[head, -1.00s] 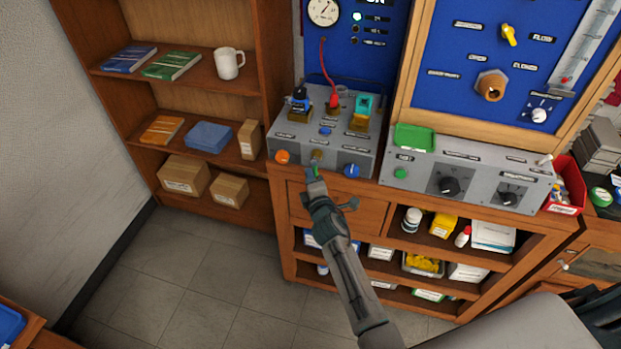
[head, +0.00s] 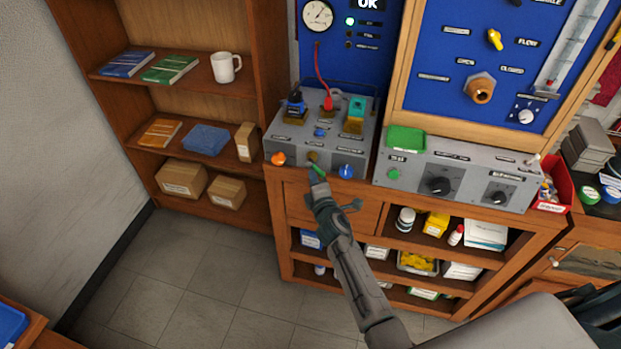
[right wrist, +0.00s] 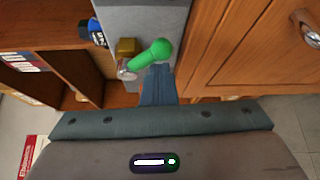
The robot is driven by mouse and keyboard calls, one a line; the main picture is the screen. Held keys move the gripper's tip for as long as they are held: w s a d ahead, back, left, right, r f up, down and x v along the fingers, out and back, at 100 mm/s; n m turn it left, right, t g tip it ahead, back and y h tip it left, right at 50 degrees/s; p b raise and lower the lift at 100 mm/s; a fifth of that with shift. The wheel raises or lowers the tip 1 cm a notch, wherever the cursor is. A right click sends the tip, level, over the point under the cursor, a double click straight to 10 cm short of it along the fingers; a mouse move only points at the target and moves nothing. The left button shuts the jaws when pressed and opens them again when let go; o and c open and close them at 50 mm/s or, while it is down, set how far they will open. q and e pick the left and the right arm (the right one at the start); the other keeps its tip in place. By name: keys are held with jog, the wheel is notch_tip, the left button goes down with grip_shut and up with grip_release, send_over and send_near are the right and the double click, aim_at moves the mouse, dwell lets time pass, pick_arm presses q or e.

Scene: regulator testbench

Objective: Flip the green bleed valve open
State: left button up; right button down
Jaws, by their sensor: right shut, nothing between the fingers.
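The green bleed valve handle (head: 319,171) sits low on the front of the grey test box (head: 352,132), between an orange knob and a blue knob. In the right wrist view the green handle (right wrist: 152,53) slants out from a silver pivot beside a brass fitting (right wrist: 125,47). My right gripper (head: 318,181) is shut and empty, with its fingertips right at the handle. In the right wrist view the shut fingers (right wrist: 158,82) lie against or just beside the handle; I cannot tell whether they touch. My left gripper is not in view.
The orange knob (head: 278,159) and blue knob (head: 345,172) flank the valve closely. A second grey control box (head: 460,178) stands to the right. The wooden cabinet (head: 285,215) is below. Open floor (head: 220,275) lies to the left of my arm.

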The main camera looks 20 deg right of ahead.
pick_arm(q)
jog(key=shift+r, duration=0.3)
pick_arm(e)
jog(key=shift+s+d+r, duration=0.1)
jog(key=shift+d+r, duration=0.25)
dwell(0.3)
